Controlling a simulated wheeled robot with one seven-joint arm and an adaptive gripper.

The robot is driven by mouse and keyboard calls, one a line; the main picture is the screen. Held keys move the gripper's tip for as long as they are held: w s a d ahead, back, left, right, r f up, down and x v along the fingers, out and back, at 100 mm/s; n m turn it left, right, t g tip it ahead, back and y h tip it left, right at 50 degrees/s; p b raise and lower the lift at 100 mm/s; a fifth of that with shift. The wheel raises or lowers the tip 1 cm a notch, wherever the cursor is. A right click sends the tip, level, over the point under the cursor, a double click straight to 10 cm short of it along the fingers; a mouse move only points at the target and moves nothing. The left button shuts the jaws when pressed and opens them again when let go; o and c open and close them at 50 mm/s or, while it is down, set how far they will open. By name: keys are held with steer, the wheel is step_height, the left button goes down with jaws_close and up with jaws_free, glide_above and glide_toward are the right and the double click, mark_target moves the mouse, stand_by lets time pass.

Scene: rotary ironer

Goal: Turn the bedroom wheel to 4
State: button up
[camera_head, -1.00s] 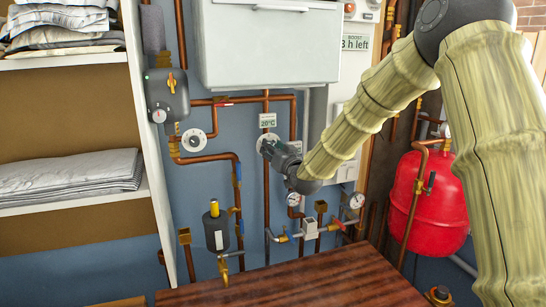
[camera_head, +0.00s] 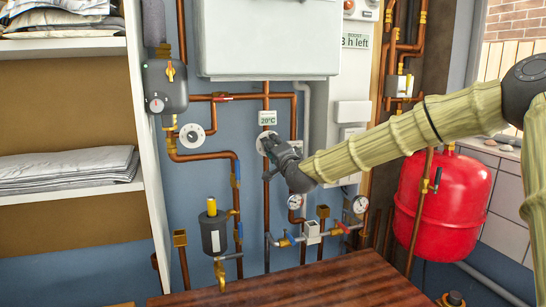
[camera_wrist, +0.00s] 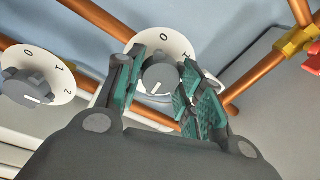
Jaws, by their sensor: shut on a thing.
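A white numbered wheel with a grey knob (camera_wrist: 158,78) is between my gripper's fingers in the wrist view. The marks 0 and 1 show on its rim; the rest is hidden by the fingers. A white line on the knob points down and left in that view. My gripper (camera_head: 268,142) is shut on this knob, below the 20°C sign (camera_head: 267,118). A second white wheel (camera_head: 192,136) is to the left, untouched; it also shows in the wrist view (camera_wrist: 62,85) with 0, 1 and 2. No room name is readable on either wheel.
Copper pipes (camera_head: 204,156) run around the wheels. A grey control box (camera_head: 165,86) hangs upper left, a white cabinet (camera_head: 268,40) above. Gauges and valves (camera_head: 312,232) sit below, over a wooden top (camera_head: 290,285). A red tank (camera_head: 440,205) stands right, below my arm.

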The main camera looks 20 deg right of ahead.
steer(key=shift+f+m+h+b, duration=0.1)
steer(key=shift+m+h+b, duration=0.25)
steer(key=shift+m+b, duration=1.35)
steer(key=shift+m+h+b, duration=0.35)
steer(key=shift+m+b, duration=0.8)
steer(key=shift+m, duration=1.05)
steer(key=o, duration=1)
steer(key=shift+s, duration=0.1)
steer(key=s, duration=1.1)
steer(key=shift+s+f, duration=0.4)
steer(key=shift+a+f, duration=0.1)
steer(key=shift+a, duration=0.05)
